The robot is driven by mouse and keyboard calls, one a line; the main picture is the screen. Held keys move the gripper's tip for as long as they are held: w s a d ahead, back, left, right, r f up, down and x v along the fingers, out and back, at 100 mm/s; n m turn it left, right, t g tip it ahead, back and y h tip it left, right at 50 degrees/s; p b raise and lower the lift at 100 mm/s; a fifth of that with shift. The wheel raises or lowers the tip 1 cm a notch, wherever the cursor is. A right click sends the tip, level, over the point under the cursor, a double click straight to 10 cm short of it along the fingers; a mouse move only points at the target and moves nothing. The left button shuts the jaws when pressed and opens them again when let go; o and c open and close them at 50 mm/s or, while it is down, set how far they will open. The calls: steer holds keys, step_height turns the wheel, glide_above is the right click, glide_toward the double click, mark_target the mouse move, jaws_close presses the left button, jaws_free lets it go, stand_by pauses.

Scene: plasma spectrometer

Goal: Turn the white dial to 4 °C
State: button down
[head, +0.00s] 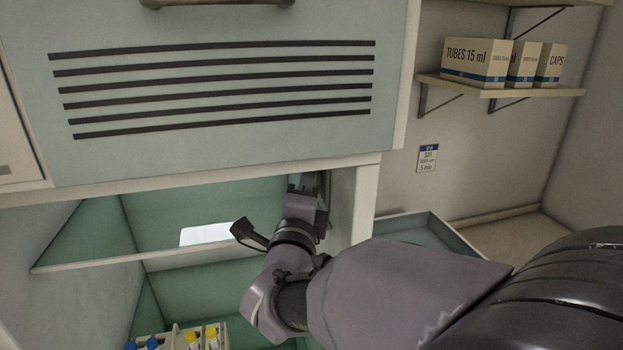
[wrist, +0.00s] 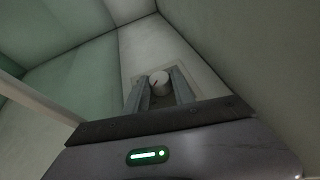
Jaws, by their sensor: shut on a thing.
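In the head view my gripper (head: 306,186) reaches into the upper right corner of the compartment, and the dial is hidden there. I cannot read any temperature marks around the dial.
A pale shelf (head: 110,262) crosses the compartment. A rack (head: 176,338) with blue- and yellow-capped tubes stands below. The vented panel (head: 215,90) hangs above my arm. A green tray (head: 425,235) lies to the right, and boxes (head: 474,62) stand on a wall shelf.

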steer(key=r+g+p, duration=0.1)
steer(key=p, duration=0.2)
steer(key=shift+r+n+g, duration=0.15)
steer(key=shift+n+g, duration=0.15)
steer(key=shift+n+g+p, duration=0.3)
steer(key=shift+g+p, duration=0.3)
steer(key=shift+p, duration=0.25)
steer(key=shift+f, duration=0.4)
steer(key=c, duration=1.1)
jaws_free()
steer(key=shift+o, duration=0.2)
steer(key=shift+s, duration=0.1)
steer(key=s+a+r+b, duration=0.1)
steer(key=s+a, duration=0.1)
steer(key=s, duration=1.5)
steer(key=shift+r+b, duration=0.35)
steer(key=shift+b, duration=0.05)
steer(key=shift+a, duration=0.1)
